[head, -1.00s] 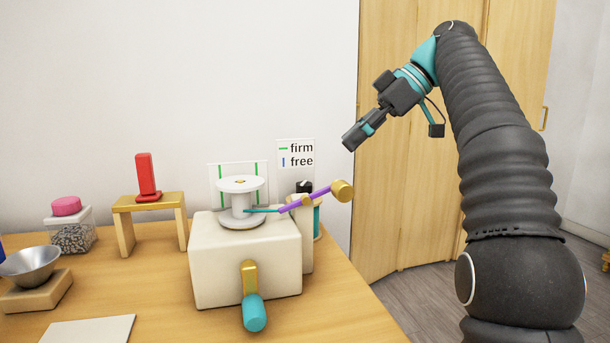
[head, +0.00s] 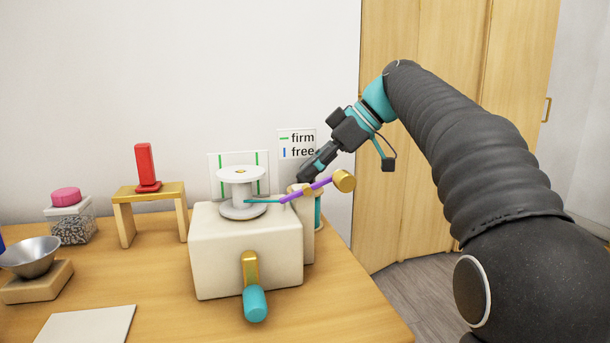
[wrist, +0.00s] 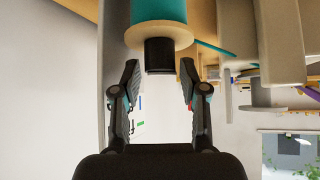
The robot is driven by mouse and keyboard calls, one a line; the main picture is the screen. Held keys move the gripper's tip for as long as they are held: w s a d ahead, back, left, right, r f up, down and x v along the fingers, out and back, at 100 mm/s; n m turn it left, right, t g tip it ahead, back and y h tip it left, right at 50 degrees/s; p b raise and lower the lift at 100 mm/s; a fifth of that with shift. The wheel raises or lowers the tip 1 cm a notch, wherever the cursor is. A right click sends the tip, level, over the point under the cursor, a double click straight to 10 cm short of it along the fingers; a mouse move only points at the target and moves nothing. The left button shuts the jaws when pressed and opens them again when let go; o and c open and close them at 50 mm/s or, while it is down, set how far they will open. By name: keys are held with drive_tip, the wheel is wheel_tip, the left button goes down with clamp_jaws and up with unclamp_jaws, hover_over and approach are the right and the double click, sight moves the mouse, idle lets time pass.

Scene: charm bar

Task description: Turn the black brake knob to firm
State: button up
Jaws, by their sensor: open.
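The black brake knob (wrist: 160,56) shows in the wrist view on a tan disc (wrist: 160,38) atop a teal post (wrist: 158,10). My gripper (wrist: 159,76) is open, with one fingertip on each side of the knob's end; I cannot tell whether they touch it. In the head view my gripper (head: 305,176) slants down to the knob's place and hides it. The label card (head: 297,145) behind shows a green level bar for firm and a blue upright bar for free. The knob's pointing direction cannot be seen.
A cream winder box (head: 245,260) with a white spool (head: 242,190) and a teal-handled crank (head: 254,300) stands left of the knob. A purple arm (head: 300,193) with a brass end (head: 344,180) reaches close beside my gripper. A red block (head: 145,165) stands farther left.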

drive_tip(key=shift+x, duration=1)
clamp_jaws()
